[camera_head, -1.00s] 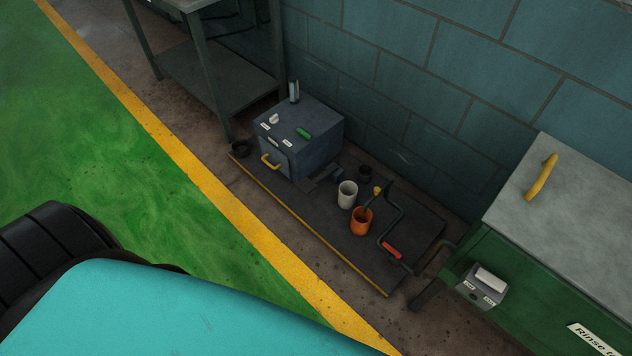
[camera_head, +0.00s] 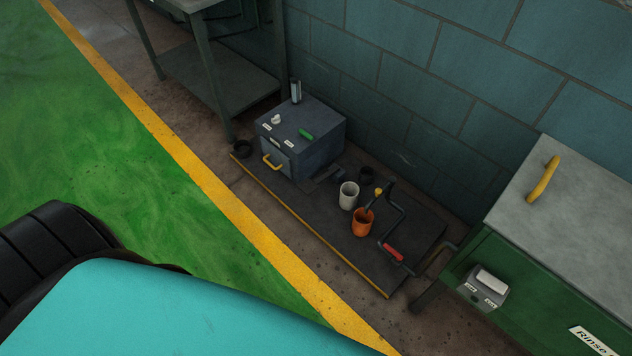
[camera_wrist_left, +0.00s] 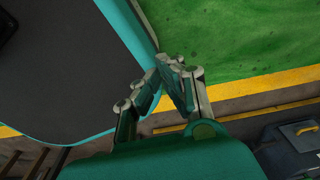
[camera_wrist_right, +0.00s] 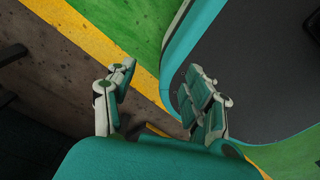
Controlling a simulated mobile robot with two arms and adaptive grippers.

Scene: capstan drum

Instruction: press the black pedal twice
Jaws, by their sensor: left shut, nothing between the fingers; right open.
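In the head view, a small dark flat piece (camera_head: 324,174) lies on the dark platform (camera_head: 300,211) against the right side of the grey box (camera_head: 318,153). It may be the black pedal, but it is too small and dark to be sure. My left gripper (camera_wrist_left: 168,65) shows only in the left wrist view, fingertips together and empty, over my base's edge near the green floor. My right gripper (camera_wrist_right: 161,74) shows only in the right wrist view, fingers apart and empty, above the yellow line. Both are away from the platform.
On the platform stand a white cup (camera_head: 348,196), an orange cup (camera_head: 362,223) and a crank with a red grip (camera_head: 393,252). A green cabinet (camera_head: 545,262) stands at right, a metal table (camera_head: 215,75) at back left. Green floor (camera_head: 110,160) lies open at left.

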